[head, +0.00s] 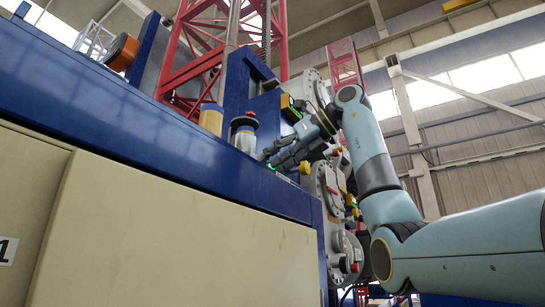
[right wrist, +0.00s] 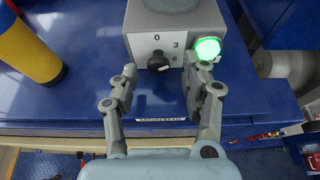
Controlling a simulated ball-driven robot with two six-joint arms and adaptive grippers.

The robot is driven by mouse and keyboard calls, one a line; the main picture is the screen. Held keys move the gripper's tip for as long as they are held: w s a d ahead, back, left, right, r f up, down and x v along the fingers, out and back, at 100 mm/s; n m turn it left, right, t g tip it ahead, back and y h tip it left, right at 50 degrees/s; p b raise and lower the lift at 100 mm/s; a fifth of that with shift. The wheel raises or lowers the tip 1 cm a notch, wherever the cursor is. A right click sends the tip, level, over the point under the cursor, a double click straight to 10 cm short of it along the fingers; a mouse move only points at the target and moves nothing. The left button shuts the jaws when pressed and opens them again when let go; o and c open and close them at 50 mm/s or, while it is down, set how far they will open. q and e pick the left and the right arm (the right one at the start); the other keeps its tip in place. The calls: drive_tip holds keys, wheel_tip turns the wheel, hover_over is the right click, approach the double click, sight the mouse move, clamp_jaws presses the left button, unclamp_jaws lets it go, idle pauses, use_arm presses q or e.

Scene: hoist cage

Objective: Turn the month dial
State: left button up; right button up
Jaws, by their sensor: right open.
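The dial is a black knob (right wrist: 158,61) on the pale front face of a grey box (right wrist: 140,42) in the right wrist view. The marks 0, 3 and a partly hidden 6 show around it. My right gripper (right wrist: 161,68) is open, one finger to each side of the knob. The right finger overlaps the box's face near a lit green lamp (right wrist: 207,48). I cannot tell whether either finger touches the knob. In the head view my right gripper (head: 277,158) reaches in from the right above the blue ledge; the knob cannot be made out there. My left gripper is not in view.
A blue ledge (head: 150,125) tops beige panels (head: 180,230). In the right wrist view a yellow and dark cylinder (right wrist: 28,48) stands left of the box, and a grey cylinder (right wrist: 285,64) lies to the right. A label strip (right wrist: 160,120) sits on the blue surface.

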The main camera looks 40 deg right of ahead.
drive_tip(key=shift+w+a+f, duration=0.15)
drive_tip(key=shift+w+a, duration=0.05)
drive_tip(key=shift+w, duration=0.05)
clamp_jaws()
idle(0.4)
drive_tip(key=n+h, duration=0.1)
drive_tip(key=n, duration=0.1)
drive_tip(key=n+t+h, duration=0.1)
drive_tip(key=n, duration=0.1)
drive_tip(key=shift+s+a+t, duration=0.15)
drive_tip(key=shift+t, duration=0.15)
drive_tip(key=n+t+h, duration=0.1)
drive_tip(key=n, duration=0.1)
drive_tip(key=n+h, duration=0.1)
drive_tip(key=n, duration=0.1)
drive_tip(key=shift+a+f+t, duration=0.1)
drive_tip(key=shift+t, duration=0.3)
drive_tip(key=shift+n, duration=0.4)
